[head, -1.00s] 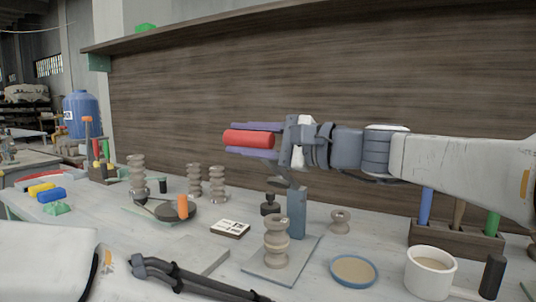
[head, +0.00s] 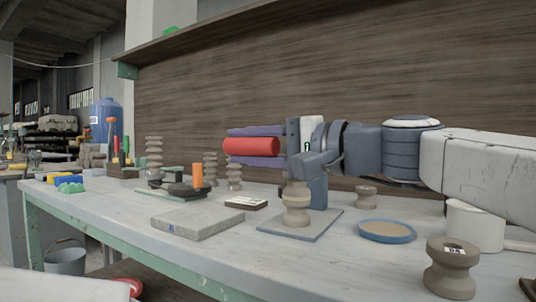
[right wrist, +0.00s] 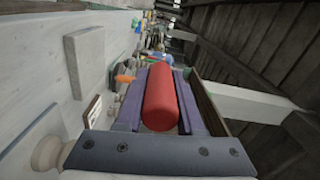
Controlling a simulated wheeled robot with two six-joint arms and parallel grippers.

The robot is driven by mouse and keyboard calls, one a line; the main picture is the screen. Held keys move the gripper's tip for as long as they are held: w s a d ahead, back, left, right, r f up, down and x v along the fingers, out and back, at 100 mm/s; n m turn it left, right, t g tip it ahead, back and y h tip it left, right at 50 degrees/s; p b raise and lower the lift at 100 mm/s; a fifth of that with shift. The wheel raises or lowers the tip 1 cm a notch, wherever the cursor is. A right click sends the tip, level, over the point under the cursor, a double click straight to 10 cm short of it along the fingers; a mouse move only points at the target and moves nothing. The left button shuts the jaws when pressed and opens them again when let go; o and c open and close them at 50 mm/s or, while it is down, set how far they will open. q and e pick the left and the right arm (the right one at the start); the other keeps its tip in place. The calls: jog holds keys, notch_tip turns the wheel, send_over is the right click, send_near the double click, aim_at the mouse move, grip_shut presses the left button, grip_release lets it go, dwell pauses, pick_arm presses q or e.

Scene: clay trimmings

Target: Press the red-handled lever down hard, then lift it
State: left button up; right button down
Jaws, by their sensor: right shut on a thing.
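The red handle (head: 250,146) lies level above the bench, between the two purple fingers of my right gripper (head: 233,146), which is shut on it. In the right wrist view the red handle (right wrist: 161,98) runs lengthwise between the fingers. A blue-grey post (head: 318,192) stands on a thin blue-grey plate (head: 322,225) below the gripper. The gripper body hides the post's top and any link between handle and post. My left gripper is out of view.
A ridged clay spool (head: 297,205) stands on the plate, just under my gripper. A grey slab (head: 197,222) lies left of it. A blue-rimmed dish (head: 387,232), white mug (head: 472,225) and another spool (head: 450,270) are at right. The bench front is mostly clear.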

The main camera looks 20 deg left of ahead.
aim_at(277, 154)
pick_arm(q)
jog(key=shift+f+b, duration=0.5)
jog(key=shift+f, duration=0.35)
pick_arm(e)
jog(key=shift+f+n, duration=0.3)
jog(key=shift+f, duration=0.3)
jog(key=c, duration=0.5)
grip_release()
jog(key=d, duration=0.7)
jog(key=s+d+p, duration=0.1)
jog(key=d, duration=0.2)
jog(key=shift+s+d, duration=0.1)
jog(key=shift+d, duration=0.15)
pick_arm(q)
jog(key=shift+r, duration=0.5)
